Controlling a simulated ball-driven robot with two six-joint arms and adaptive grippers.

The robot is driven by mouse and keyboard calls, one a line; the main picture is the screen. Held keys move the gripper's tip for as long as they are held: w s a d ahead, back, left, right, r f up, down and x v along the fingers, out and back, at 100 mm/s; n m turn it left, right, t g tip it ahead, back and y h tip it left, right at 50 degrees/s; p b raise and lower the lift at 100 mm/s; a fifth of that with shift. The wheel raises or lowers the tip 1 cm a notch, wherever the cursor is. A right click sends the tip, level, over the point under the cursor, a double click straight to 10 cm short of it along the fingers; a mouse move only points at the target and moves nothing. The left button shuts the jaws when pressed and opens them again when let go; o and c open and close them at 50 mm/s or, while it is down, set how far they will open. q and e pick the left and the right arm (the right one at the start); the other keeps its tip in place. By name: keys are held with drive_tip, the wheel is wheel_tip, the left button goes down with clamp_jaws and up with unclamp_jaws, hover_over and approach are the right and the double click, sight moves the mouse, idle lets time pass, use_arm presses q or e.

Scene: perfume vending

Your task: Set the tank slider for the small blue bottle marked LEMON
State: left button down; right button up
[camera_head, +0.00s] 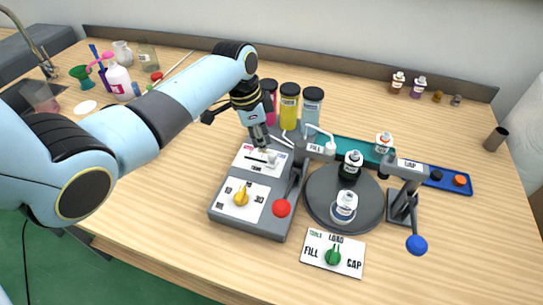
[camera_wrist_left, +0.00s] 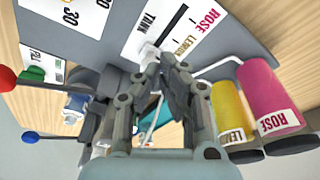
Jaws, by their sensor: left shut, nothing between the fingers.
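The tank slider panel (camera_head: 247,154) is a white plate on top of the grey machine. In the left wrist view the panel (camera_wrist_left: 196,24) reads TANK, ROSE and LEMON; a further label is hidden. The pale slider knob (camera_head: 271,157) sits by my left gripper (camera_head: 264,147). My left gripper (camera_wrist_left: 160,75) is shut and empty, its tips at the knob (camera_wrist_left: 149,52); whether they touch it I cannot tell. A small bottle with a blue-edged label (camera_head: 344,207) stands on the turntable; its writing is unreadable. My right gripper is out of view.
Pink, yellow and grey-blue tanks (camera_head: 289,106) stand behind the panel. A red-knobbed lever (camera_head: 282,208), the round turntable (camera_head: 318,205) with two bottles, and a blue-knobbed capping lever (camera_head: 416,245) are to the right. A yellow dial (camera_head: 241,198) is in front.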

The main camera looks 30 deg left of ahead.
use_arm(q)
wheel_tip(320, 180, up, 8)
drive_tip(key=p, duration=0.2)
drive_tip(key=shift+f, duration=0.2)
idle(0.3)
idle(0.4)
